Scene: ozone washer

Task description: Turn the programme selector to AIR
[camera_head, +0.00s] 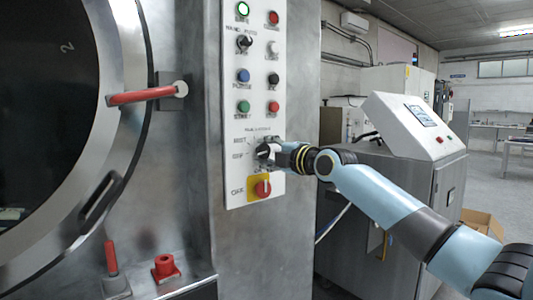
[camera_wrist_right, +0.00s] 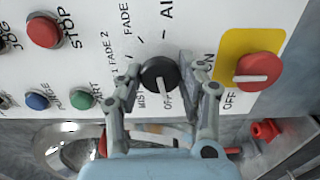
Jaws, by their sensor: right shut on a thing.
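The programme selector (camera_wrist_right: 160,72) is a round black knob with a white pointer mark on the white control panel (camera_head: 235,120). In the right wrist view its pointer mark lies toward the OFF side, though exact alignment is hard to tell. Printed labels around it include MIST, OFF, FADE and a partly cut-off word starting AI. My right gripper (camera_wrist_right: 163,82) is shut on the knob, one finger on each side. In the head view my right gripper (camera_head: 272,153) reaches in from the right and mostly hides the selector. My left gripper is not in view.
A red rotary switch (camera_head: 262,188) on a yellow plate sits just below the selector, close to my gripper. Several buttons, including a blue one (camera_head: 243,75), are above. A red door handle (camera_head: 140,96) juts out at the left. A grey cabinet (camera_head: 390,170) stands behind my arm.

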